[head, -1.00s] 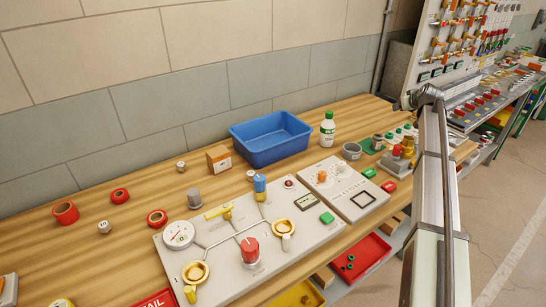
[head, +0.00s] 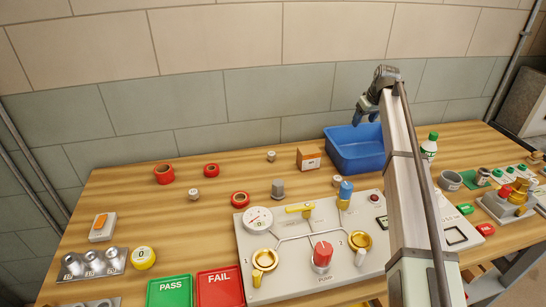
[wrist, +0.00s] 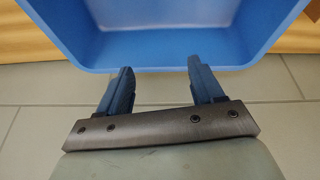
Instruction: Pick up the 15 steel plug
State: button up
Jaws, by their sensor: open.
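A metal holder (head: 92,268) at the lower left of the head view carries several shiny steel cylinders in a row, with small number labels that I cannot read surely. Small pale plugs stand loose on the bench: one beside the red rolls (head: 193,194), one near the back (head: 271,156), and one by the blue knob (head: 337,181). Their numbers are too small to read, so I cannot tell which piece is the 15 steel plug. My gripper (head: 366,112) is open and empty, at the blue bin, far right of the holder. The wrist view shows its two fingers apart (wrist: 160,78).
The blue bin (head: 360,165) stands at the back; its rim also shows in the wrist view (wrist: 160,69). A valve panel (head: 290,275) fills the middle front. Green PASS (head: 169,293) and red FAIL (head: 220,287) plates lie left of it. Open wood lies at the back left.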

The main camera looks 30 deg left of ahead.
jog(key=s+a+r+n+g+h, duration=0.1)
jog(key=s+a+n+g, duration=0.1)
jog(key=s+a, duration=1.15)
jog(key=n+g+h, duration=0.1)
jog(key=n+h, duration=0.1)
send_over(272, 153)
jog(key=f, duration=0.6)
jog(key=shift+d+f, duration=0.25)
jog(key=shift+f, duration=0.15)
jog(key=shift+s+a+f, duration=0.1)
jog(key=shift+a+f, duration=0.05)
jog(key=shift+f, duration=1.25)
jog(key=shift+a+f, duration=0.1)
jog(key=shift+f, duration=1.25)
jog(key=c, duration=1.2)
